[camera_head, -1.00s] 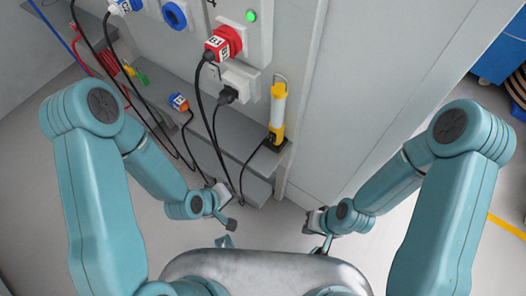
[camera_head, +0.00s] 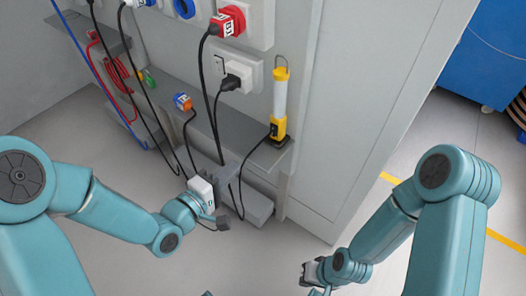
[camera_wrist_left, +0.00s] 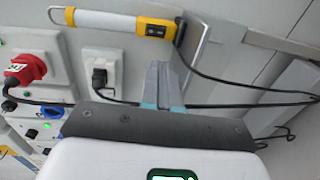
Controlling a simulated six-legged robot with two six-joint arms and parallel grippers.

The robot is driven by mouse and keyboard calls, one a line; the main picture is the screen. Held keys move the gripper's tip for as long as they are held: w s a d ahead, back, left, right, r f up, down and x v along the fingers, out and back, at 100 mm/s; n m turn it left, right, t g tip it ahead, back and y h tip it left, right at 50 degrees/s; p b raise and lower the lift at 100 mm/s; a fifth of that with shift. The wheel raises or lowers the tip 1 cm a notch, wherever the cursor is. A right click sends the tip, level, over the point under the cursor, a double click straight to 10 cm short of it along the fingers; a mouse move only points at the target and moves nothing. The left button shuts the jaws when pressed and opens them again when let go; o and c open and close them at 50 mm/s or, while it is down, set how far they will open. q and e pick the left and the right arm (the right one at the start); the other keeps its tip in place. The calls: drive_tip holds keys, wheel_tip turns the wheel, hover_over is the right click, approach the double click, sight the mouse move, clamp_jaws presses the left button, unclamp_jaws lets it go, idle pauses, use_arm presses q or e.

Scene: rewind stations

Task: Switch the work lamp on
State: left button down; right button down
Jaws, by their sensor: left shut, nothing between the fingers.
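The work lamp (camera_head: 280,101) stands upright on the grey shelf against the cabinet, with a white tube, yellow ends and a hook on top. In the left wrist view the lamp's yellow base (camera_wrist_left: 146,30) carries a dark panel with small marks. Its tube looks plain white; I see no clear glow. My left gripper (camera_head: 228,171) is in front of the shelf, lower left of the lamp. In the left wrist view its fingers (camera_wrist_left: 164,80) are together and empty, apart from the base. My right gripper (camera_head: 312,273) hangs low at right, away from the lamp; its fingers are unclear.
A black plug sits in a white socket (camera_head: 252,72), left of the lamp. A red plug (camera_head: 229,20) is above it. An orange-and-blue connector (camera_head: 183,102) lies on the shelf (camera_head: 215,125). Several black cables hang near my left gripper. A blue container (camera_head: 487,55) stands far right.

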use_arm(q)
drive_tip(key=shift+w+f, duration=0.1)
drive_tip(key=shift+w, duration=0.05)
drive_tip(key=shift+w+d+f, duration=0.1)
drive_tip(key=shift+w, duration=0.05)
drive_tip(key=b, duration=0.2)
approach(272, 134)
drive_tip(key=x, duration=0.7)
drive_tip(key=shift+f, duration=0.1)
